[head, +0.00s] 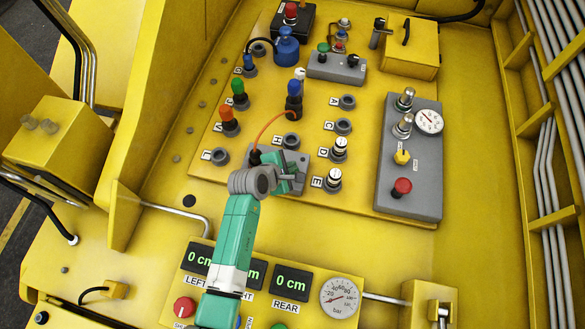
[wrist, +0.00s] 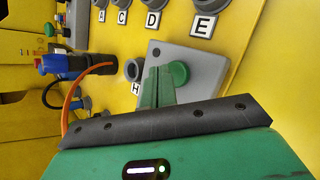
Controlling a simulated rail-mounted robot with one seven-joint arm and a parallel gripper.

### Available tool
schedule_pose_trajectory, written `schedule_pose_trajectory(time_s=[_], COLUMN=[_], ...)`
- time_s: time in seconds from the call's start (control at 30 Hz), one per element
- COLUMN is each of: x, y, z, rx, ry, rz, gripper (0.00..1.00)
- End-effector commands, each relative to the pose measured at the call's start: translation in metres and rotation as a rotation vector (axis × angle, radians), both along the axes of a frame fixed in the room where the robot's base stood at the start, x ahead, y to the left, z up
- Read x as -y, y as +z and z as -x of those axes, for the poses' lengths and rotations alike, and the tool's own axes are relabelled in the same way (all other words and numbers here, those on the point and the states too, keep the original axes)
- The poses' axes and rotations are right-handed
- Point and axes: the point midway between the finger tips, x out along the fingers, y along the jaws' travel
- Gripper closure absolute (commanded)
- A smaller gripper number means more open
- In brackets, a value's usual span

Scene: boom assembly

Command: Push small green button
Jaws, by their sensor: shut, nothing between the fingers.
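A round green button (wrist: 179,73) sits on a grey plate (wrist: 196,68) in the wrist view. My gripper (wrist: 158,70) is shut and empty, with its green fingertips beside the button, just left of it. I cannot tell whether they touch the plate or the button. In the head view my gripper (head: 299,176) is over the same grey plate (head: 295,157) and hides the button. Another green button (head: 323,48) is on a grey box (head: 338,68) at the top, and part of one (head: 278,326) shows at the bottom edge.
A blue connector (head: 294,90) with an orange cable (head: 268,124) stands close behind my gripper. Lettered sockets and plugs (head: 340,147) surround the plate. A grey panel (head: 410,170) with a gauge and red button is to the right. Displays (head: 292,281) are in front.

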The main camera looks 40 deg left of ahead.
Motion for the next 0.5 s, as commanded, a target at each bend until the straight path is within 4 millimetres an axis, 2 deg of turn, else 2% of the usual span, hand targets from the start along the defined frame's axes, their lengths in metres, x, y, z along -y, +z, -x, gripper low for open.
schedule_pose_trajectory(time_s=[0.27,0.5], x=[0.0001,0.0], y=[-0.009,-0.0089], z=[0.0,0.0], rx=[0.0,0.0], ry=[0.001,0.0], rz=[0.001,0.0], gripper=[1.0,1.0])
